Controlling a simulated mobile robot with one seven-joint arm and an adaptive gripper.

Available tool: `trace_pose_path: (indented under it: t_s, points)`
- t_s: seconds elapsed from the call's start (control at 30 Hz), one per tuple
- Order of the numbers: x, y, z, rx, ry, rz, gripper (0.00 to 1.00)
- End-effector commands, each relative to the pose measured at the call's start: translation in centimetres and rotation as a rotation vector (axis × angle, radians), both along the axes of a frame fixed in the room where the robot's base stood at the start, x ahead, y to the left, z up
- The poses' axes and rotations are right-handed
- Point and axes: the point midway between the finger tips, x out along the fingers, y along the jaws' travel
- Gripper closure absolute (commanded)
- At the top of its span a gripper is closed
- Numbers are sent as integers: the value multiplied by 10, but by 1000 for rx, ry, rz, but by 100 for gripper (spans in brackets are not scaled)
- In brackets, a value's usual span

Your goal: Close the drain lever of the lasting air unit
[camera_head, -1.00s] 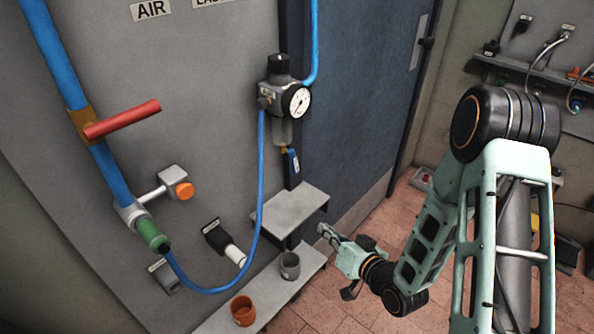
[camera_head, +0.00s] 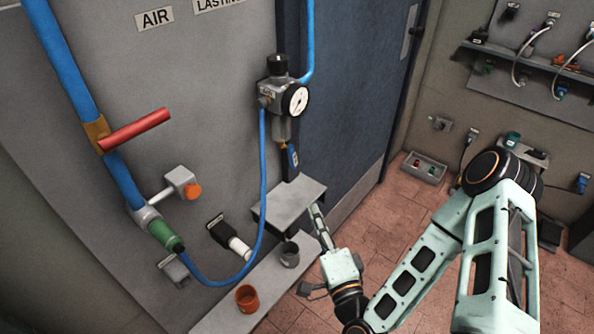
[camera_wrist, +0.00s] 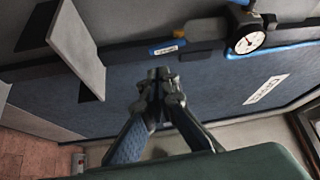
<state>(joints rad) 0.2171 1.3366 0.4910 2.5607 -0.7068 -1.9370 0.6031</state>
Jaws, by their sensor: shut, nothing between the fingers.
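The lasting air unit (camera_head: 276,93) is a grey regulator with a black knob, a round white gauge and a bowl below, mounted on the grey panel. Its blue drain lever (camera_head: 293,157) hangs downward beneath the bowl, with a small white label. In the wrist view the lever (camera_wrist: 167,48) lies beyond my fingertips, beside the gauge (camera_wrist: 248,38). My gripper (camera_head: 315,209) points up, below and slightly right of the lever, close by the grey shelf's right edge. Its fingers (camera_wrist: 163,75) are together and empty, apart from the lever.
The grey shelf (camera_head: 284,207) juts out below the lever. A lower ledge holds a grey cup (camera_head: 289,255) and an orange cup (camera_head: 247,299). A blue hose (camera_head: 264,180) loops left of the unit. A red-handled valve (camera_head: 135,130) is farther left. A blue door (camera_head: 345,90) stands right.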

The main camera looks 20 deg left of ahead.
Motion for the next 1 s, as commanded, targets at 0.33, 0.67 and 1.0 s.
trace_pose_path:
  t_s: [0.33,0.67,1.0]
  points:
    - [2,3,-5,-12,3,9,100]
    - [12,11,-7,-19,9,13,100]
    - [28,20,-1,-6,-8,5,100]
